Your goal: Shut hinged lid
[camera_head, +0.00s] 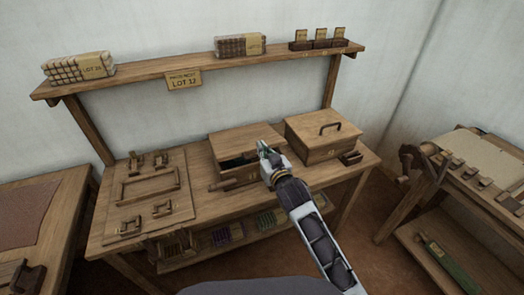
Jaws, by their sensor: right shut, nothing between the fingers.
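A wooden box (228,178) stands at the middle of the bench, with a flat wooden lid (240,138) over it. A dark gap shows under the lid's front edge, so the lid looks partly open. My right gripper (263,148) is shut and empty, in front of the lid's right part; whether it touches the lid I cannot tell. My right forearm hides the box's right front corner. A second wooden box (310,155) to the right has a dark handle on its top, and its lid looks closed. My left gripper is out of view.
A wooden board (177,209) with frames and small fittings lies on the bench's left. A shelf (205,64) above carries bundles and small boxes. A lower shelf (215,246) holds coloured items. The loom frame (430,180) stands at right.

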